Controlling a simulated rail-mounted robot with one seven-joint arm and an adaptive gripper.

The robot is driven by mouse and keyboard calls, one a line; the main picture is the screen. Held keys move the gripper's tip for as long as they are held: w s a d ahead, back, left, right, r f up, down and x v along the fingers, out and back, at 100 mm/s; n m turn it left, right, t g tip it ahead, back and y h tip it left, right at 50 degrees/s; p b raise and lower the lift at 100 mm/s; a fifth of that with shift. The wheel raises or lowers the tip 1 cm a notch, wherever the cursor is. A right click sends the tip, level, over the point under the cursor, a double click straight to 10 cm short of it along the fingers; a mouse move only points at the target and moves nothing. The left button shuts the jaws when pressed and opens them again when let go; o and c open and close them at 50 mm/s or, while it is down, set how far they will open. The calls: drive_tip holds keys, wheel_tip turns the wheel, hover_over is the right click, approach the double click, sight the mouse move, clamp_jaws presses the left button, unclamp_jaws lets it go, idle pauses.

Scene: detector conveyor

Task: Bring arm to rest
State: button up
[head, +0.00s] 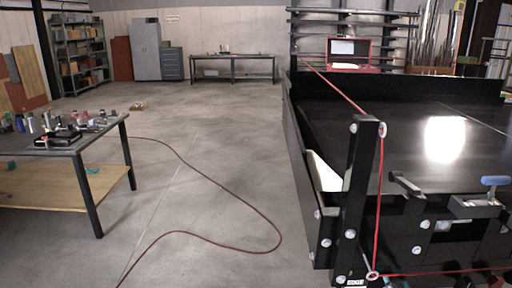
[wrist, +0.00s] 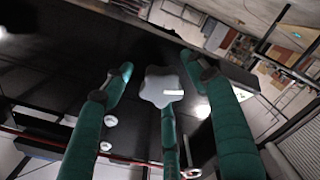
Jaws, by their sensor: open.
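My gripper (wrist: 158,68) shows in the wrist view, with dark green fingers spread apart, open. A grey lobed piece (wrist: 160,88) shows between the fingers; I cannot tell whether it is part of my gripper or a separate thing beyond it. The black conveyor (wrist: 60,60) lies behind the fingers, tilted in the picture. In the head view the conveyor (head: 350,112) fills the right side, with a bright reflection on its dark top. My arm and gripper do not show in the head view.
A red cord (head: 345,92) runs along the conveyor to a black post (head: 362,190). A workbench (head: 85,140) with several small items stands at left. A red hose (head: 235,197) lies on the floor. A red case (head: 348,55) stands at the back. The middle floor is mostly clear.

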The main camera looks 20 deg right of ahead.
drive_tip(key=m, duration=0.4)
drive_tip(key=shift+m, duration=0.4)
drive_tip(key=m, duration=0.3)
drive_tip(key=shift+m, duration=0.4)
drive_tip(key=shift+f, duration=0.15)
